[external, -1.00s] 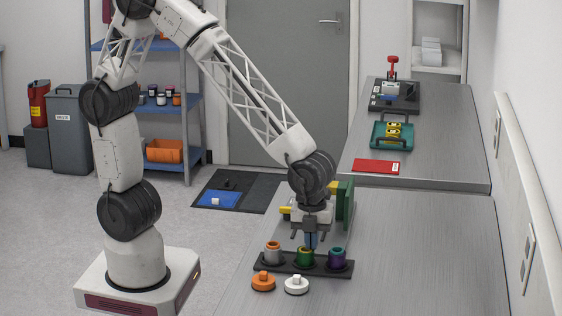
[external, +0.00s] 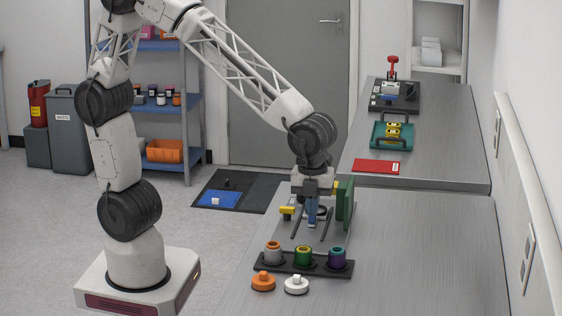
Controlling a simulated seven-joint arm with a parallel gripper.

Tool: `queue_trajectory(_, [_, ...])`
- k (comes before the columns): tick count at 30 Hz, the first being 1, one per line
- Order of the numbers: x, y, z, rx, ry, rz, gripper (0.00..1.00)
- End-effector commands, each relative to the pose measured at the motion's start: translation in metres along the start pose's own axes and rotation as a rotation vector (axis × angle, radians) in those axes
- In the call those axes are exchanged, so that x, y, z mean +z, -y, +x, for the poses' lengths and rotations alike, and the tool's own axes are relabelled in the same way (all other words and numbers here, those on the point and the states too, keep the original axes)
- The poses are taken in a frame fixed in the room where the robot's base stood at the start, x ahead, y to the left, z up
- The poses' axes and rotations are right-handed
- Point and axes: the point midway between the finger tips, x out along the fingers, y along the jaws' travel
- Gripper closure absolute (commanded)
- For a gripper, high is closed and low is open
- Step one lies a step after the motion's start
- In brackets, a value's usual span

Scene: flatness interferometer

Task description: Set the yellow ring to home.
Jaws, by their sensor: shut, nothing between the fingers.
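A dark rack (external: 280,267) on the near bench holds three round pots. The middle pot (external: 303,257) is green with a yellow rim; whether this rim is the yellow ring of the task I cannot tell.
In the rack, a grey pot with an orange rim (external: 272,253) stands left and a purple pot with a teal rim (external: 337,257) right. An orange knob (external: 263,281) and a white knob (external: 296,285) lie in front. The bench's right side is clear.

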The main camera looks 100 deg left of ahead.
Motion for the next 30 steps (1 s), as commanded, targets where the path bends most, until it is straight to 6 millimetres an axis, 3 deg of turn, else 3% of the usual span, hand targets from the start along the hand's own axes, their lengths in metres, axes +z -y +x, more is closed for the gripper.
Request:
queue_trajectory(3, [0.0, 0.001, -0.019, -0.003, -0.001, 0.0, 1.0])
queue_trajectory(10, [0.0, 0.001, -0.041, -0.002, 0.0, 0.0, 1.0])
queue_trajectory(30, [0.005, -0.005, -0.05, -0.007, -0.002, -0.036, 1.0])
